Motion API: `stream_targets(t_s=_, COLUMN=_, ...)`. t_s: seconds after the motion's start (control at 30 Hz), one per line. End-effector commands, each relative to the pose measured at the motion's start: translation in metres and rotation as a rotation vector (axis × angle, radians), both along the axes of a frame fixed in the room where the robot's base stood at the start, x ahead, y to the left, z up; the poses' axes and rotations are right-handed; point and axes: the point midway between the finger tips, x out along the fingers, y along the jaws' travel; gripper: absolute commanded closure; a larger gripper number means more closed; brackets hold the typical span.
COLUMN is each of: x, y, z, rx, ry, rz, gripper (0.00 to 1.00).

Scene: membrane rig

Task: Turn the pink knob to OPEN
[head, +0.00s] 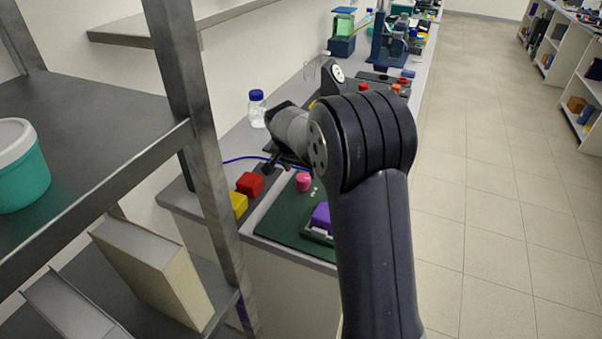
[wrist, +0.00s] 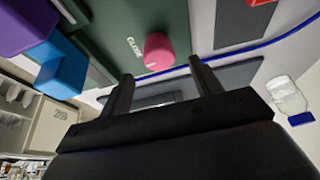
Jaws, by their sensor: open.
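The pink knob (head: 303,181) stands on a dark green panel (head: 276,222) on the bench. It also shows in the wrist view (wrist: 159,52), where the white word CLOSE is printed just left of it. A small pale mark shows at the knob's lower edge; I cannot tell clearly which label it points at. No OPEN label is readable. My gripper (wrist: 161,69) is open and empty. Its two fingers are apart, with the knob beyond and between their tips in the wrist view, not visibly touching it. In the head view my arm mostly hides the gripper.
A purple block (head: 321,216) sits right of the knob. A red block (head: 250,184) and yellow block (head: 238,204) sit to its left. A blue cable (wrist: 275,43) runs behind it. A blue-capped bottle (head: 257,110) stands farther back. A metal shelf post (head: 197,125) rises at left.

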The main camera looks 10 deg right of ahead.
Motion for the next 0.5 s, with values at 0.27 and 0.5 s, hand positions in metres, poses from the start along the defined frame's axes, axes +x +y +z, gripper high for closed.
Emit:
stream_targets(t_s=0.27, x=0.011, y=-0.009, z=-0.033, rx=-0.001, ry=0.001, rz=0.001, gripper=0.39)
stream_targets(t_s=0.5, x=0.013, y=-0.01, z=-0.039, rx=0.0, ry=-0.001, rz=0.001, gripper=0.39)
